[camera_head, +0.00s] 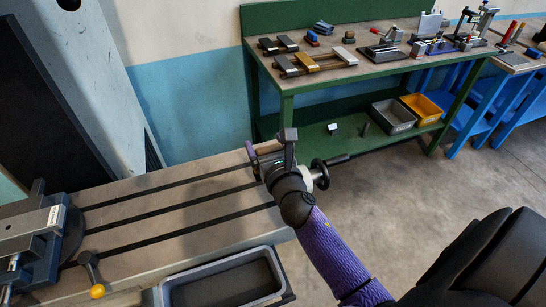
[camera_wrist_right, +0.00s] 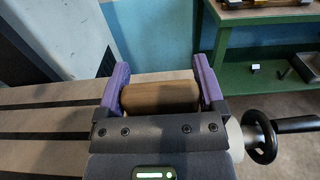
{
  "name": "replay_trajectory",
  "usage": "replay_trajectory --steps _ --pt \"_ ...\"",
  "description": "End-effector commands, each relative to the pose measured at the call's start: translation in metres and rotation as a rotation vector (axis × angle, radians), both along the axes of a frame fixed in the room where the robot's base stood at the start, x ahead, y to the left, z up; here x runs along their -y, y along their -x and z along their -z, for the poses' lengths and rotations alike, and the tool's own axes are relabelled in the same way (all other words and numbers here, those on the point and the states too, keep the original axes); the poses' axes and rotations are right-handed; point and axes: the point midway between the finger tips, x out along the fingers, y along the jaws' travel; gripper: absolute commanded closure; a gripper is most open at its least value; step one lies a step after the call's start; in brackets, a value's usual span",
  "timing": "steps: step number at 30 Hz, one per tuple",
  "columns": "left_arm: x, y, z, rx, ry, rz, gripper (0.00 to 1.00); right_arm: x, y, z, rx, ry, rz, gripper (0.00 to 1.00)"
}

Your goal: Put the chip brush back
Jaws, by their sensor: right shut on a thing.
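The chip brush shows as a brown wooden, rounded piece (camera_wrist_right: 160,97) between the two purple fingers of my right gripper (camera_wrist_right: 161,88) in the right wrist view. The gripper is shut on it, with a finger at each end. In the head view my right gripper (camera_head: 268,148) is over the far right end of the slotted machine table (camera_head: 150,213), and a small bit of the brush shows there. The bristles cannot be made out. I cannot tell whether the brush touches the table. My left gripper is not in view.
A grey open tray (camera_head: 285,290) sits at the table's front edge. A vise (camera_head: 45,235) and a yellow-knobbed lever (camera_head: 97,291) are at the left. A black handwheel (camera_head: 320,174) is beside my right wrist. A green workbench (camera_head: 290,83) with tools stands behind. The table's middle is clear.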

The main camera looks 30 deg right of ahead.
Motion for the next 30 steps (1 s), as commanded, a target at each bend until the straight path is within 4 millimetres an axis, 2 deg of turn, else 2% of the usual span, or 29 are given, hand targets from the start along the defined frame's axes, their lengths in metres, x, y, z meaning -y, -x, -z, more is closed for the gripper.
replay_trajectory --steps 1,5,15,16,17,18,26,30 --pt "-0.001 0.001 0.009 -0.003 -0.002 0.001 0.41 0.000 0.000 0.012 -0.001 -0.002 0.002 0.77" --pt "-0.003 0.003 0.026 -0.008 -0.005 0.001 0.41 0.000 0.000 0.037 -0.003 -0.002 0.001 0.77" --pt "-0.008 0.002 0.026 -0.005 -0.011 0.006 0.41 0.000 0.000 0.038 0.000 0.001 0.000 0.77" --pt "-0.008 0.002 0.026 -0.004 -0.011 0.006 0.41 0.000 0.000 0.038 0.000 0.001 0.000 0.10" --pt "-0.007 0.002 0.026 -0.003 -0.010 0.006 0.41 0.000 0.000 0.037 0.000 0.001 0.000 0.04" --pt "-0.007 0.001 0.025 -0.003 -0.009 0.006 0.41 0.000 0.000 0.037 0.000 0.001 0.000 0.00" --pt "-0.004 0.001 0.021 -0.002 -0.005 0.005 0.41 0.000 0.000 0.033 0.000 0.001 0.000 0.00" --pt "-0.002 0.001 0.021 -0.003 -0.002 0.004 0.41 -0.005 0.019 0.034 -0.003 -0.001 -0.001 0.00"
